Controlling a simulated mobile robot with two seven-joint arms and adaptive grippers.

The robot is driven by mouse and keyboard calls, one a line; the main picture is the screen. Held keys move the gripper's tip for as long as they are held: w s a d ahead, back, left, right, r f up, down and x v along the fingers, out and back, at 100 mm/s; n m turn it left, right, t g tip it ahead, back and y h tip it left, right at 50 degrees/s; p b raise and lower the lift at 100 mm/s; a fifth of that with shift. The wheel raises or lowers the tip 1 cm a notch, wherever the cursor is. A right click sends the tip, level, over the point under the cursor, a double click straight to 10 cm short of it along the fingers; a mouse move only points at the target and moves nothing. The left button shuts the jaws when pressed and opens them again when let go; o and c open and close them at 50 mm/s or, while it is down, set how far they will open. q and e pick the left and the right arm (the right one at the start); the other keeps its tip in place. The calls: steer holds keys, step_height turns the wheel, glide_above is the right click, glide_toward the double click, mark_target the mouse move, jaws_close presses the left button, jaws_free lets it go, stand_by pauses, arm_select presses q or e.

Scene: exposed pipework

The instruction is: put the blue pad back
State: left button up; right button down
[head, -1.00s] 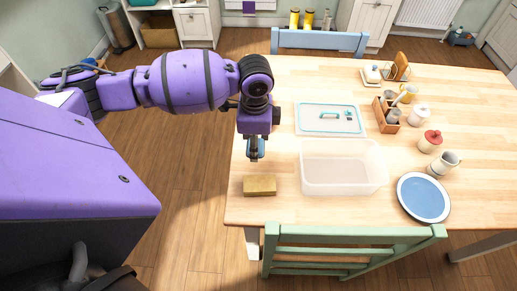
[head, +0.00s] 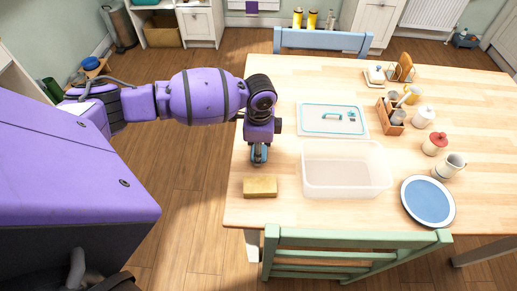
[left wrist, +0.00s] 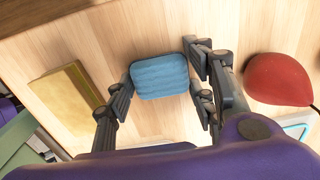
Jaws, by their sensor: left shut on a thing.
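The blue pad (left wrist: 160,76) is a small ribbed block. It sits between the fingers of my left gripper (left wrist: 158,84) in the left wrist view, and the gripper is shut on it. In the head view my left gripper (head: 259,160) points down over the table's left part, behind the yellow sponge and left of the clear box. The pad is mostly hidden there by the fingers. I cannot tell whether the pad touches the table. My right gripper is not in view.
A yellow sponge (head: 260,187) lies near the table's front left edge. An open clear box (head: 345,185) and its teal-trimmed lid (head: 325,127) lie to the right. A red object (left wrist: 280,78) is beside the gripper. A green chair (head: 350,240) stands in front.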

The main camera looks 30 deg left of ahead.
arm_select(q)
steer(key=shift+f, duration=0.2)
steer(key=o, duration=1)
steer(key=shift+r, duration=0.2)
step_height(320, 180, up, 12)
steer(key=shift+s+d+r+p, duration=0.1)
steer(key=shift+d+p, duration=0.05)
steer(key=shift+p, duration=0.4)
